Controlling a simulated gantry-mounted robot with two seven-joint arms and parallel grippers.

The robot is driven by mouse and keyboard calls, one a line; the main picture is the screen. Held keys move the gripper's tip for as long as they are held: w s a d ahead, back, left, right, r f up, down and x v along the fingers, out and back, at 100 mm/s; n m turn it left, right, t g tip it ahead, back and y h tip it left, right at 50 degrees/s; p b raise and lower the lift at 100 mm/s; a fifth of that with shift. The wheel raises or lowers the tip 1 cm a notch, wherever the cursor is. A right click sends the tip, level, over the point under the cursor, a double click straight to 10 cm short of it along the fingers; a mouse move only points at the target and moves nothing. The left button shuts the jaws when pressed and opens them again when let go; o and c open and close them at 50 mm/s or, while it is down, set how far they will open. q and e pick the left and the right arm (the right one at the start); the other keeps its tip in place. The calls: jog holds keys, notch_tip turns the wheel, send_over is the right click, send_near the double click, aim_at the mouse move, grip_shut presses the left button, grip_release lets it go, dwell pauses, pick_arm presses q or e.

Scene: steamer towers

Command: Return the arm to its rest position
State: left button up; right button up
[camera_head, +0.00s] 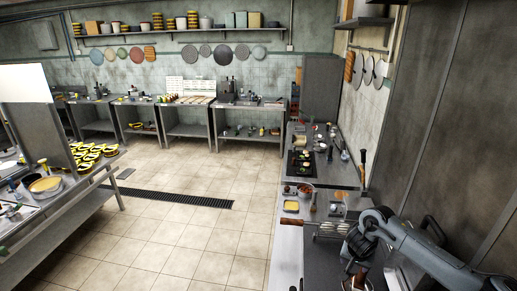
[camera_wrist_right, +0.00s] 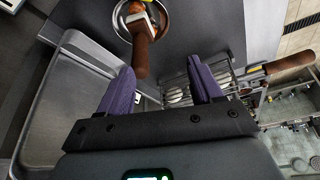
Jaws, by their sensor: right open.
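My right gripper (camera_head: 352,258) hangs at the end of my right arm at the lower right in the head view. In the right wrist view its two purple fingers (camera_wrist_right: 162,72) are spread apart with nothing held between them. A round metal bowl (camera_wrist_right: 130,18) with orange contents lies beyond the fingertips, with a brown-handled tool (camera_wrist_right: 142,50) reaching across its rim. The handle's end shows near the left finger; I cannot tell the exact gap. My left gripper is in neither view.
A wire basket (camera_head: 330,229) with a brown handle lies on the counter beside my right gripper; it also shows in the wrist view (camera_wrist_right: 222,76). A grey metal tray (camera_wrist_right: 50,125) is at the wrist view's left. The tiled floor (camera_head: 185,235) is open.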

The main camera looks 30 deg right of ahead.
jog(key=w+a+f+n+t+y+p, duration=0.1)
jog(key=a+f+n, duration=0.2)
jog(key=a, duration=0.6)
jog(key=w+a+f+n+t+y+p, duration=0.1)
jog(key=a+f+n, duration=0.15)
jog(key=a, duration=0.55)
jog(key=s+a+n+t+y+p, duration=0.1)
jog(key=s+a+n, duration=0.2)
jog(key=a, duration=0.5)
jog(key=s+a+n+t+y+p, duration=0.1)
jog(key=s+a+n, duration=0.2)
jog(key=a, duration=0.6)
jog(key=s+a+r+n+p, duration=0.2)
jog(key=s+a+r+p, duration=0.1)
jog(key=s+a+r, duration=0.4)
jog(key=s+d+r+g+p, duration=0.1)
jog(key=s+d+r, duration=0.1)
jog(key=s+d, duration=0.2)
jog(key=s+d+r+g+p, duration=0.1)
jog(key=s+d, duration=0.3)
jog(key=s, duration=0.7)
jog(key=shift+r+g, duration=0.3)
jog(key=shift+r, duration=0.15)
jog(key=shift+r, duration=0.1)
